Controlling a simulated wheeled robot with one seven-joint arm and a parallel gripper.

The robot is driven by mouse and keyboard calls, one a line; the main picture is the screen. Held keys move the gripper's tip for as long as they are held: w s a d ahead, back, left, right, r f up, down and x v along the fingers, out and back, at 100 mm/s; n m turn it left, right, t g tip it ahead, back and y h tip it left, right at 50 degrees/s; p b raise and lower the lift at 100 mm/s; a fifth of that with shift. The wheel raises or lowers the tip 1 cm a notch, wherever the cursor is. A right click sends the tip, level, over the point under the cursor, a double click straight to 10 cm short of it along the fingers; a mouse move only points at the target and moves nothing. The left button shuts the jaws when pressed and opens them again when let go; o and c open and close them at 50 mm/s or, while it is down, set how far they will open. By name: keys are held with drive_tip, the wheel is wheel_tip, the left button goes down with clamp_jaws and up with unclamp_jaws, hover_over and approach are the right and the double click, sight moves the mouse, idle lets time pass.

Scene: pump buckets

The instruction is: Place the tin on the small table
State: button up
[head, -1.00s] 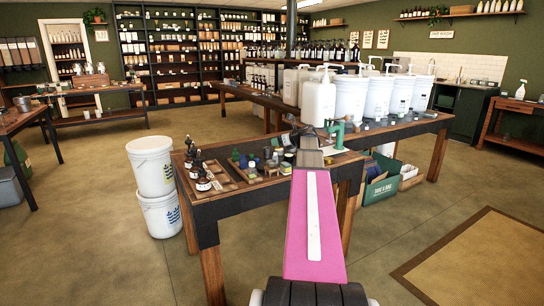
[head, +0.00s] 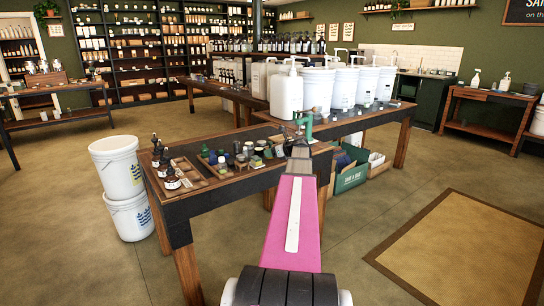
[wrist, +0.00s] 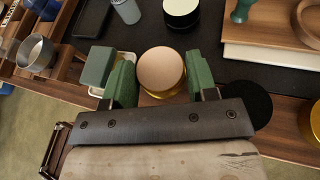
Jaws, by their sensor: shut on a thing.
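A round tin (wrist: 161,70) with a tan lid and a gold side sits between the green fingers of my gripper (wrist: 160,76) in the wrist view. The fingers press on its two sides. In the head view my arm hides the tin, and its end is over the edge of the near wooden table (head: 205,212), which has a dark top. I cannot tell whether the tin touches the tabletop. Which table counts as the small one is not clear; a smaller wooden table (head: 485,133) with spray bottles stands at the right wall.
Crowded around the tin are a green box (wrist: 98,66), a metal cup (wrist: 36,52) and a dark jar (wrist: 182,12). Stacked white buckets (head: 128,218) stand left of the near table. White pump containers (head: 318,88) line the table behind. Floor at right is open, with a tan mat (head: 470,250).

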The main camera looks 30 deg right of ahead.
drive_tip(key=shift+f, duration=0.8)
drive_tip(key=o, duration=0.9)
drive_tip(key=shift+o, duration=0.2)
drive_tip(key=v, duration=1.2)
drive_tip(key=shift+a, duration=0.1)
